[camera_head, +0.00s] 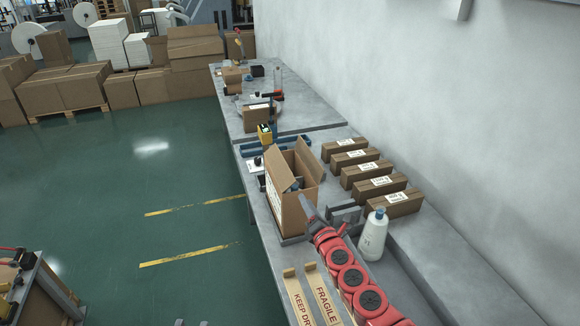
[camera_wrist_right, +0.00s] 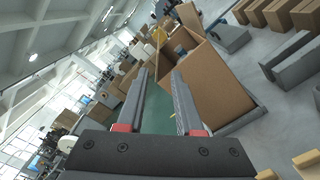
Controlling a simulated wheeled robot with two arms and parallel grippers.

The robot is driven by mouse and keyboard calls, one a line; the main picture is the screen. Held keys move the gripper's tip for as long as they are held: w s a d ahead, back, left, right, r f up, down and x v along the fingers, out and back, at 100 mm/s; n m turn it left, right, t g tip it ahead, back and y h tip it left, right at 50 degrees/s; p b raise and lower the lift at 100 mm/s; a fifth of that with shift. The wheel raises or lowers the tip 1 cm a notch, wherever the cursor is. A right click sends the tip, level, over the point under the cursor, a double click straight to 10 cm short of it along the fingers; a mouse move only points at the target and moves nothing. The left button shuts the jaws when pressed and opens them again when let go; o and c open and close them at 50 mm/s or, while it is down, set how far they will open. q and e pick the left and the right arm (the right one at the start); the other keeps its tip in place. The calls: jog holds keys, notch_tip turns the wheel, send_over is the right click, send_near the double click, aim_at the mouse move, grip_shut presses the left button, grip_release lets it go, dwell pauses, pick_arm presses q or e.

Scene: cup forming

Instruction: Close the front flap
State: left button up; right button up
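An open brown cardboard box (camera_head: 290,212) stands on the grey table, with a flap (camera_head: 311,158) raised on its right side. Something grey shows inside its opening; which flap is the front one I cannot tell for sure. In the right wrist view the box (camera_wrist_right: 215,85) is just right of the fingers, with a raised flap (camera_wrist_right: 189,17) at its top. My right gripper (camera_wrist_right: 160,75) is open, with a clear gap and nothing between its fingers. In the head view the right gripper (camera_head: 308,206) is at the box's near right side. My left gripper is not in view.
Several small labelled cartons (camera_head: 373,187) line the wall side. A white bottle (camera_head: 373,236) stands close to my right arm. A grey block (camera_head: 345,214) sits beside the box. Tools stand behind the box.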

jog(key=b, duration=0.5)
send_near(289, 171)
jog(key=shift+w, duration=1.2)
jog(key=shift+w+a+f, duration=0.1)
jog(key=shift+w+a, duration=0.2)
jog(key=shift+w, duration=0.2)
jog(key=shift+w+a+f, duration=0.1)
jog(key=shift+w+a, duration=0.2)
jog(key=shift+w, duration=0.2)
jog(key=b+x, duration=0.2)
jog(key=x, duration=0.1)
jog(key=shift+w+a+f, duration=0.1)
jog(key=shift+w+f, duration=0.1)
jog(key=shift+w, duration=0.1)
jog(key=shift+w+a+b, duration=0.25)
jog(key=shift+w+b, duration=0.15)
jog(key=shift+w, duration=0.15)
jog(key=shift+w+a+r, duration=0.15)
jog(key=shift+w+r, duration=0.2)
